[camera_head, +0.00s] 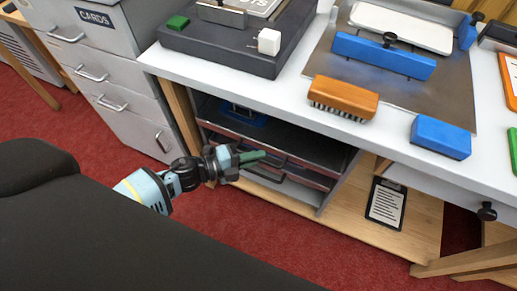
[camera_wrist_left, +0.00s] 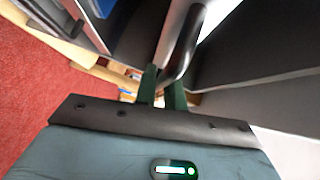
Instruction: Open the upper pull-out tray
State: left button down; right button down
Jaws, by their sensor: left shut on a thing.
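A grey unit with dark pull-out trays (camera_head: 318,180) stands under the white bench. My left gripper (camera_head: 252,157), with green fingers, is at the front of this unit near the upper tray front. In the left wrist view a black bar handle (camera_wrist_left: 187,42) runs between the green fingers (camera_wrist_left: 163,92), which are shut on it. Another dark handle (camera_head: 265,176) shows just below the gripper in the head view. My gripper hides part of the tray fronts. How far the upper tray is out, I cannot tell. My right gripper is not in view.
A grey drawer cabinet (camera_head: 90,62) labelled CARDS stands to the left. The bench top (camera_head: 290,92) above carries an orange brush (camera_head: 343,97) and a blue block (camera_head: 440,136). A clipboard (camera_head: 386,203) lies on the wooden lower shelf. Red carpet (camera_head: 270,235) is clear in front.

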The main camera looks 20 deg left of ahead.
pick_arm(q)
jog(key=s+a+p, duration=0.1)
jog(key=s+p, duration=0.3)
jog(key=s, duration=2.4)
jog(key=c, duration=1.5)
grip_release()
jog(key=v, duration=0.8)
